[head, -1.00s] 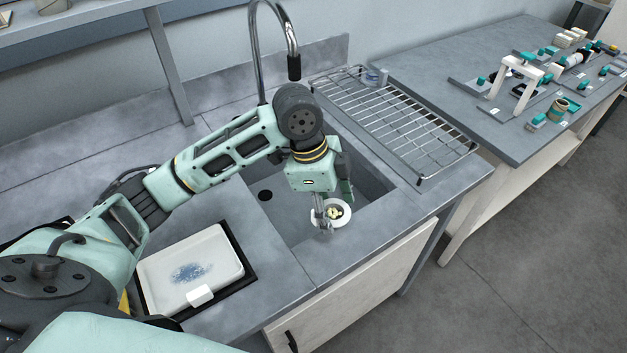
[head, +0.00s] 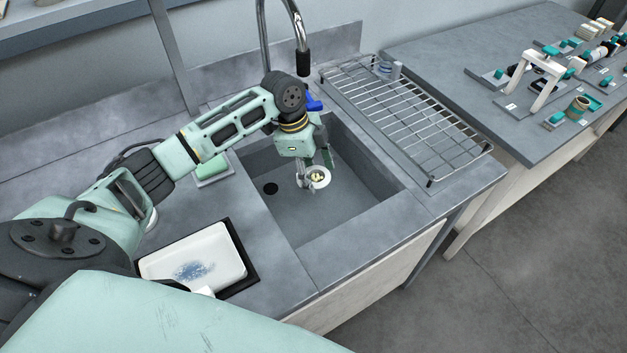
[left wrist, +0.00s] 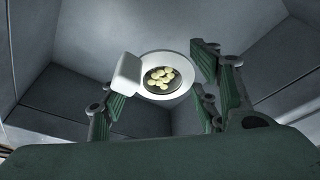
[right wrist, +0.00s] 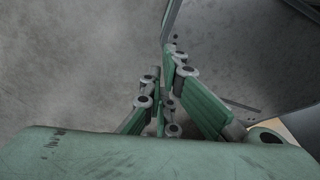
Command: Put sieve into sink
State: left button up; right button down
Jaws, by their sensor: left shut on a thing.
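The sieve (head: 319,176), a small white round rim with pale yellow pieces inside, is over the sink basin (head: 325,225), below its rim in the picture. My left gripper (head: 315,172) is shut on it. In the left wrist view, the sieve (left wrist: 187,63) shows a white ring, dark mesh and a white tab (left wrist: 128,73) beside the left finger; my left gripper (left wrist: 165,90) has its fingers either side. I cannot tell whether the sieve touches the sink floor. My right gripper (right wrist: 160,85) shows only in the right wrist view, its fingers close together and empty over grey floor.
A white tray (head: 215,245) with blue specks lies on a black mat left of the sink. A green sponge (head: 212,168) is behind it. The tap (head: 301,60) stands behind the basin. A wire rack (head: 410,115) is on the right. A side table (head: 450,60) holds tools.

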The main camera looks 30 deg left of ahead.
aim_at(313, 182)
pick_arm(q)
notch_tip(313, 182, down, 3)
jog(key=shift+f+p, duration=0.15)
jog(key=shift+p, duration=0.25)
jog(key=shift+f, duration=0.95)
jog(key=o, duration=1.3)
pick_arm(e)
jog(key=shift+s+a+r, duration=0.15)
jog(key=shift+s+r, duration=0.1)
pick_arm(q)
jog(key=shift+o, duration=0.2)
jog(key=b+v, duration=0.1)
jog(key=v, duration=1.2)
jog(key=shift+r, duration=0.2)
pick_arm(e)
jog(key=shift+a+f, duration=0.2)
jog(key=shift+f, duration=0.35)
pick_arm(q)
jog(key=shift+d, duration=0.15)
